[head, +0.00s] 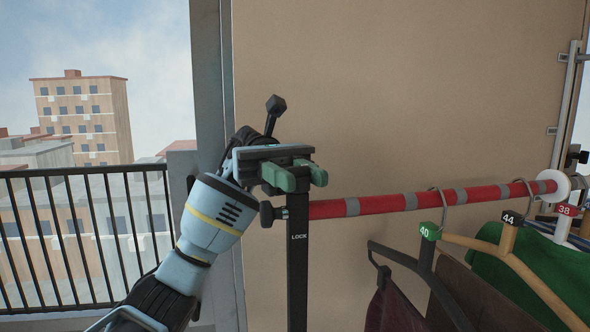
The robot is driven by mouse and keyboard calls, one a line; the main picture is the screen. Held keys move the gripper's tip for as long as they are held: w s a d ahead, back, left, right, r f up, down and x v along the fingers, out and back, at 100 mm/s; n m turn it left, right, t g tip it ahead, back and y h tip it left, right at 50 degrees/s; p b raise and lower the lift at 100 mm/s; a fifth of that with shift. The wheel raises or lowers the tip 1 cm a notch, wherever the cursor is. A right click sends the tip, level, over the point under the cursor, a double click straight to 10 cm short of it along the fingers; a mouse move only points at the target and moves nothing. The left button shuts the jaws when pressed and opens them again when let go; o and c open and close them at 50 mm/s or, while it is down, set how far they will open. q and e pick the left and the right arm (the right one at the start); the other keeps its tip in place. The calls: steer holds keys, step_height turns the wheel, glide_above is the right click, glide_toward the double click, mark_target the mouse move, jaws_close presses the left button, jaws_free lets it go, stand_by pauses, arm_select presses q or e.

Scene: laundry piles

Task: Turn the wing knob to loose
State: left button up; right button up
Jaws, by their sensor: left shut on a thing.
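My left gripper (298,178) comes in from the left, with a pale blue wrist and teal fingers. It is at the top of a black upright post (297,270) marked "LOCK". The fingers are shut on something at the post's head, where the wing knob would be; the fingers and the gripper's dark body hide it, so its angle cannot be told. A small round black knob (266,213) sticks out on the left of the post, just below the fingers. My right gripper is out of view.
A red rail with grey bands (385,204) runs right from the post to a white disc (553,186). Numbered hangers (509,236) with clothes hang from it. A tan panel (400,90) stands behind. A black railing (75,225) is at the left.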

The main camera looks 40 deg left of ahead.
arm_select(q)
steer(key=m+g+y, duration=0.1)
steer(key=m+g, duration=0.1)
steer(key=shift+g+y, duration=0.3)
steer(key=m+g+y+b, duration=0.2)
steer(key=g+b, duration=0.1)
steer(key=shift+w+f+m+y, duration=0.1)
steer(key=shift+f+m+y, duration=0.2)
steer(key=shift+y, duration=0.1)
steer(key=shift+r+m+g+y+b, duration=0.15)
steer(key=shift+m+g+y+b, duration=0.4)
steer(key=shift+b, duration=0.5)
steer(key=shift+y, duration=0.25)
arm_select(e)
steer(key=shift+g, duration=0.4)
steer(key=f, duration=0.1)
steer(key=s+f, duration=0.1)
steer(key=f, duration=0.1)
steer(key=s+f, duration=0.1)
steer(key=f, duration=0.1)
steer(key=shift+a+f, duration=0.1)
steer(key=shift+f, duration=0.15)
arm_select(q)
steer(key=shift+r, duration=0.1)
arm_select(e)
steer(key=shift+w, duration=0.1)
arm_select(q)
steer(key=o, duration=0.9)
